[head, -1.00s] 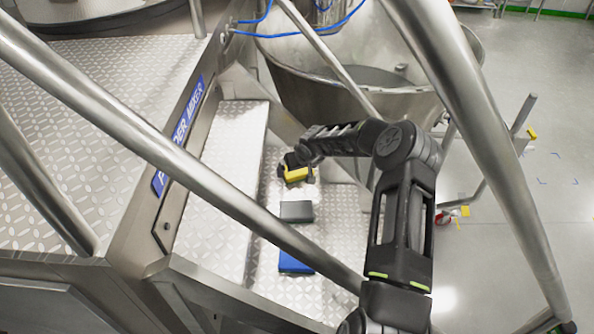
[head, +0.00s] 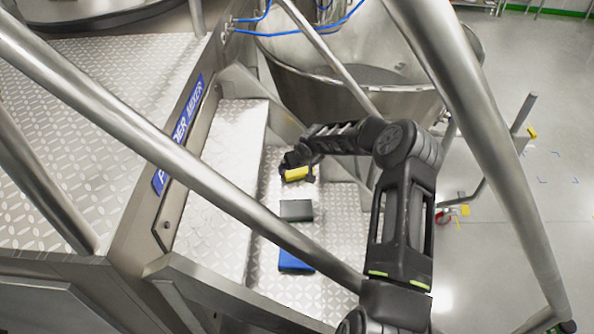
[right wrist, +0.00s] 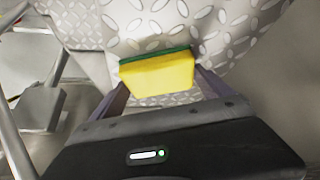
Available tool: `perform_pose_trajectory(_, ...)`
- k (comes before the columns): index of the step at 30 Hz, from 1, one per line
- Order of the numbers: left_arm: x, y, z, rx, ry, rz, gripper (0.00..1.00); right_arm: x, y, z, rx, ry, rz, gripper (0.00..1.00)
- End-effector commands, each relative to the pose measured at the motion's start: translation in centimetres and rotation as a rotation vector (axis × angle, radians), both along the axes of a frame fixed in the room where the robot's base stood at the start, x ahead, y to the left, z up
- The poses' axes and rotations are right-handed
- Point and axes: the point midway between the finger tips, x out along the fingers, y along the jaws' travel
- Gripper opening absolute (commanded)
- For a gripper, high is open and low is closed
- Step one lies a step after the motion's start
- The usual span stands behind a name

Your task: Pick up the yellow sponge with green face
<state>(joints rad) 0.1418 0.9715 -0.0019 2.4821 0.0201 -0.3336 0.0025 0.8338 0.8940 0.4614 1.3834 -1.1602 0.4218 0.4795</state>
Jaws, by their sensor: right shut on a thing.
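The yellow sponge with green face (head: 297,174) is at the far end of the patterned metal step in the head view. In the right wrist view the sponge (right wrist: 157,76) sits between the two fingers, its green face on the far upper side. My right gripper (head: 299,168) is shut on the sponge; in the right wrist view the fingers of the gripper (right wrist: 160,84) press its two ends. I cannot tell whether the sponge still touches the step. My left gripper is not in view.
A grey block (head: 296,210) and a blue block (head: 296,260) lie in a row on the step (head: 335,235). A slanted steel handrail (head: 200,178) crosses in front, and another rail (head: 480,130) stands at right. A large steel bowl (head: 330,95) is behind.

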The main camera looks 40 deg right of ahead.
Motion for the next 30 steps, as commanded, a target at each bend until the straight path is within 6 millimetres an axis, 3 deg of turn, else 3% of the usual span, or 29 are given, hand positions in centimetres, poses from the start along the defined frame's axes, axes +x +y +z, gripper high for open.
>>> perform_pose_trajectory(11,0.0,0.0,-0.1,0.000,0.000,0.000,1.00,0.0,0.0,0.2,0.000,-0.001,0.000,0.52)
perform_pose_trajectory(17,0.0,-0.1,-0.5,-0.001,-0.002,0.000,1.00,0.1,-0.1,1.5,-0.002,-0.003,0.000,0.52)
perform_pose_trajectory(23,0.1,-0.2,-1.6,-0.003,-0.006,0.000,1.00,0.1,-0.1,4.9,-0.003,-0.004,-0.001,0.52)
perform_pose_trajectory(30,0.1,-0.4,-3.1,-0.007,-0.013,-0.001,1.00,0.1,-0.1,11.1,-0.005,-0.006,-0.001,0.52)
